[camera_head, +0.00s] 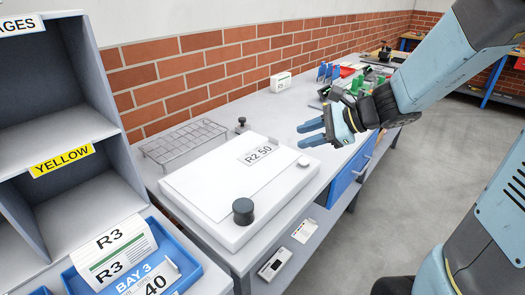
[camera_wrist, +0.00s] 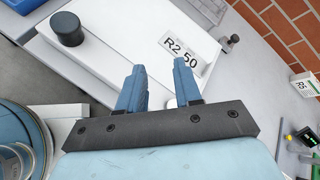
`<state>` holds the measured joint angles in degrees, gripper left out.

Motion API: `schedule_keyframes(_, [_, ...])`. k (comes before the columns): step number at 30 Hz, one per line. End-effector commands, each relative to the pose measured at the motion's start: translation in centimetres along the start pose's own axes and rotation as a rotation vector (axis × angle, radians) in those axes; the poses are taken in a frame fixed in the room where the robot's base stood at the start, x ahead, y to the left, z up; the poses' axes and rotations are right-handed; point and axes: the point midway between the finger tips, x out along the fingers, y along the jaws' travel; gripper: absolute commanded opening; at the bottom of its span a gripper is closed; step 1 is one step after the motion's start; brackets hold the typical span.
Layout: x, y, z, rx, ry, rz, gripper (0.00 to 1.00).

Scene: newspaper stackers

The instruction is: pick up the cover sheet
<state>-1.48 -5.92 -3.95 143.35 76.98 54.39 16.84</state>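A plain white sheet (camera_head: 215,180), which looks like the cover sheet, lies flat on a white low device (camera_head: 242,232) on the bench. A card reading "R2 50" (camera_head: 262,150) lies at its far right corner; the card also shows in the wrist view (camera_wrist: 187,50). My gripper (camera_head: 304,134) is above the bench, to the right of the card, apart from the sheet. In the wrist view its two blue fingers (camera_wrist: 159,65) are spread with nothing between them. The sheet's near edge is partly hidden there by my fingers.
A black knob (camera_head: 243,211) stands on the device's front corner. A wire rack (camera_head: 185,142) lies behind it. A blue Bay 3 tray (camera_head: 190,268) with R3 papers (camera_head: 115,252) and grey shelves (camera_head: 75,130) stand at left. Tools and a white box (camera_head: 280,82) are further back.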

Motion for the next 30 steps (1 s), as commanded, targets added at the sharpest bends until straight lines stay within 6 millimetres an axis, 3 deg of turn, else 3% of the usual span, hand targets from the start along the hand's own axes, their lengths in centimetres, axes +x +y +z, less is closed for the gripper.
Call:
schedule_keyframes(3, [2.1,-1.9,-2.5,0.232,-0.04,-0.09,0.34])
schedule_keyframes(9, [4.4,-4.5,-7.1,0.561,-0.074,-0.242,0.34])
schedule_keyframes(15, [5.4,-5.6,-10.2,0.737,-0.083,-0.335,0.34])
schedule_keyframes(20, [6.3,-6.1,-10.9,0.773,-0.085,-0.355,0.34])
schedule_keyframes(30, [11.5,-8.0,-11.2,0.772,-0.085,-0.354,0.34])
